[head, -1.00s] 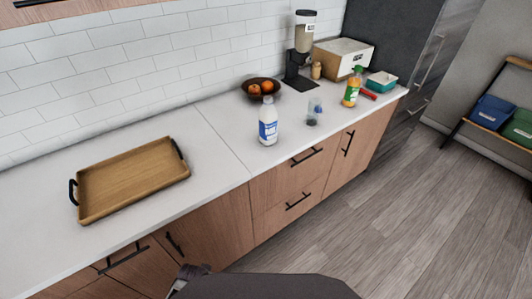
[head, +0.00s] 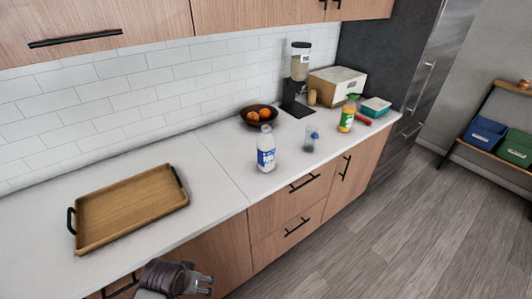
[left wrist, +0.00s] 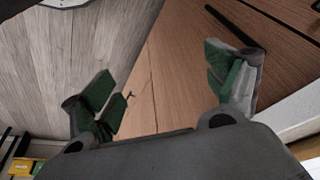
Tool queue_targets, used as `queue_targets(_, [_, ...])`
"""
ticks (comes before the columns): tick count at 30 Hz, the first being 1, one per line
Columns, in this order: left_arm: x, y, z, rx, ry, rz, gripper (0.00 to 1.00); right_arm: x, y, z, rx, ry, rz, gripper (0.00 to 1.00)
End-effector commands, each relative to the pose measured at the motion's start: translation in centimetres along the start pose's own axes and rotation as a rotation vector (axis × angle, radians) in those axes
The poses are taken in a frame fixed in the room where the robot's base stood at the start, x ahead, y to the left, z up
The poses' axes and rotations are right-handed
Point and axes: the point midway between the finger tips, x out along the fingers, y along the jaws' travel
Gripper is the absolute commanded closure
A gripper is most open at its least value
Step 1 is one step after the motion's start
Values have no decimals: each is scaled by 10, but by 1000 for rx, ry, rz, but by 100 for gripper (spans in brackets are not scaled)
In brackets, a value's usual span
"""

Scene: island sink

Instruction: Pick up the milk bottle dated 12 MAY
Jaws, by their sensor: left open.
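A white milk bottle (head: 266,150) with a blue label stands upright on the white counter, right of the wooden tray. Its date is too small to read. My left gripper (head: 200,284) is at the bottom of the head view, in front of the cabinets and well short of the bottle. In the left wrist view my left gripper (left wrist: 170,88) is open and empty, with green pads facing the cabinet fronts and floor. My right gripper is not in view.
A wooden tray (head: 130,208) with black handles lies at left. A fruit bowl (head: 259,116), a small clear cup (head: 310,139), a juice bottle (head: 347,115), a dispenser (head: 297,85) and a bread box (head: 337,86) stand around the bottle's right and back. Counter in front of the bottle is clear.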

Motion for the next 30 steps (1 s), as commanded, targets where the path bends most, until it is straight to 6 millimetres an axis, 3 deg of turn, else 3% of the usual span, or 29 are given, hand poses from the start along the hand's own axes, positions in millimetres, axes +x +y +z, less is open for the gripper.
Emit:
queue_targets(5, [-26,-2,-12,-3,35,-10,13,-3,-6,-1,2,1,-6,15])
queue_targets(9, [-44,-4,-34,-11,104,-29,13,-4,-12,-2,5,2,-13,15])
queue_targets(20, [-58,-6,-96,-37,311,-65,13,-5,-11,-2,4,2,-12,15])
queue_targets(30, [-74,-1,-180,-43,612,-61,13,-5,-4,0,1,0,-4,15])
